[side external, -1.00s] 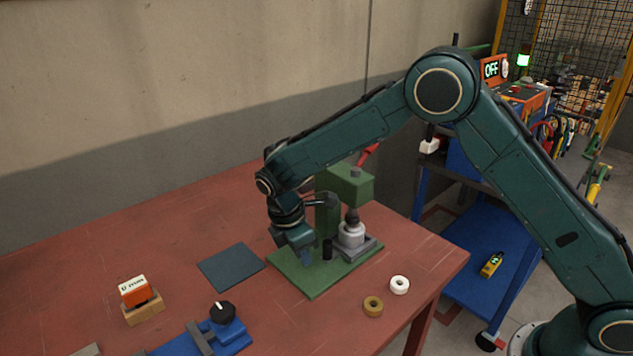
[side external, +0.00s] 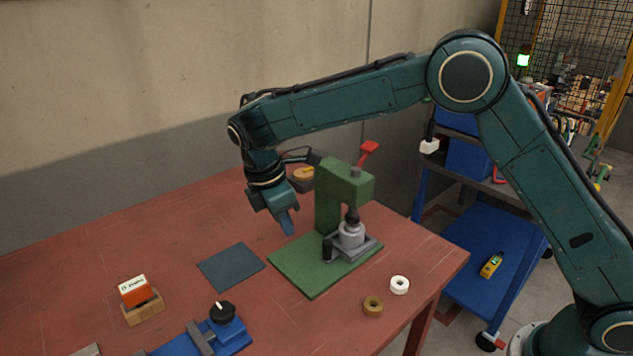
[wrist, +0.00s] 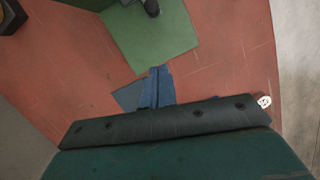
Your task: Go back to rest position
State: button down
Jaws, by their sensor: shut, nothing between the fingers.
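My gripper (side external: 287,222) hangs in the air above the red table, to the left of the green press, with its blue fingers pointing down. It is shut and empty. In the wrist view its blue fingers (wrist: 157,88) are together, above the edge of the dark mat. The green press (side external: 345,185) has a red handle and stands on a green base plate (side external: 310,281). A white-grey cylindrical part (side external: 351,234) sits in the grey fixture under the press ram. A small black cylinder (side external: 327,249) stands beside it.
A dark square mat (side external: 231,267) lies left of the base plate. A white ring (side external: 400,285) and a brass ring (side external: 373,306) lie near the right edge. A blue clamp with a black knob (side external: 222,312) and an orange block on a wooden stand (side external: 142,308) are in front.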

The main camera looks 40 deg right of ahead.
jog(key=s+d+r+m+t+y, duration=0.25)
jog(key=s+d+r+m, duration=0.45)
jog(key=s+d+r, duration=0.6)
jog(key=s+d+m+t, duration=0.3)
jog(key=s+m, duration=0.5)
jog(key=s, duration=0.9)
jog(key=shift+s+d+t, duration=0.15)
jog(key=shift+s+t, duration=0.2)
